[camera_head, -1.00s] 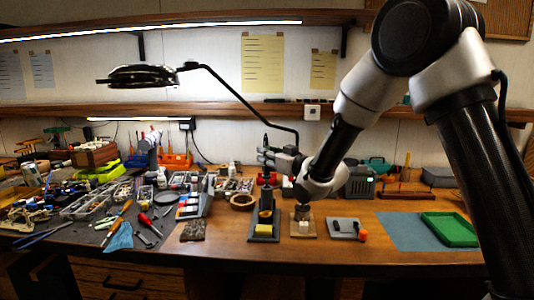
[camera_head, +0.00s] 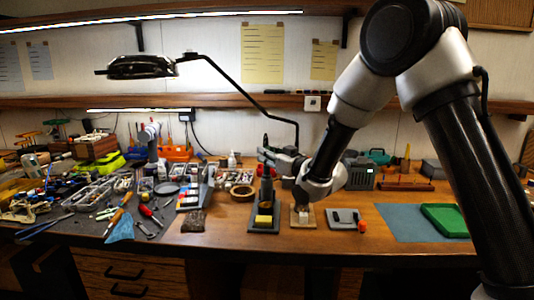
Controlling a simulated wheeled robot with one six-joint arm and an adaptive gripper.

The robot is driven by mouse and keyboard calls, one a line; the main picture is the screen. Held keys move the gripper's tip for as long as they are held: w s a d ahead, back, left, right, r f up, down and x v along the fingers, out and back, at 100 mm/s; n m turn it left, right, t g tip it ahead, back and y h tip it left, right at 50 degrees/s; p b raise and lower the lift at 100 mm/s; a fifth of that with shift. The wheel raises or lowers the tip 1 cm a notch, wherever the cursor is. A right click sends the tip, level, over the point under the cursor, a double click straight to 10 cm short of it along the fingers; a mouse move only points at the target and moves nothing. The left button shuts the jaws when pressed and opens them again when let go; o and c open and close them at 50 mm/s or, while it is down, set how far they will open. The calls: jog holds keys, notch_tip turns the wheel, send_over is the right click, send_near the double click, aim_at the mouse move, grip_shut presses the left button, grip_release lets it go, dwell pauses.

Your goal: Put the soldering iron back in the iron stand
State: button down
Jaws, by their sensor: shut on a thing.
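The iron stand (camera_head: 264,228) is on the bench front, a dark base with a yellow sponge (camera_head: 263,219) and an upright holder (camera_head: 266,190) behind it. My gripper (camera_head: 267,157) is right above the holder, reaching in from the right. It is shut on the soldering iron (camera_head: 265,142), whose dark end sticks up above the fingers. The iron looks about upright. Its lower part runs down toward the holder; I cannot tell how far it is inside or whether it touches.
A small wooden block stand (camera_head: 303,217) and a grey tray with an orange knob (camera_head: 345,218) are right of the stand. A tape roll (camera_head: 242,192) is behind left. A lamp arm (camera_head: 250,95) hangs above. A green tray (camera_head: 446,220) lies far right.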

jog(key=shift+f, duration=0.1)
jog(key=c, duration=1.3)
grip_release()
jog(key=shift+o, duration=0.5)
jog(key=o, duration=0.3)
jog(key=shift+o, duration=0.2)
jog(key=s+d+r, duration=0.2)
jog(key=s+d, duration=0.3)
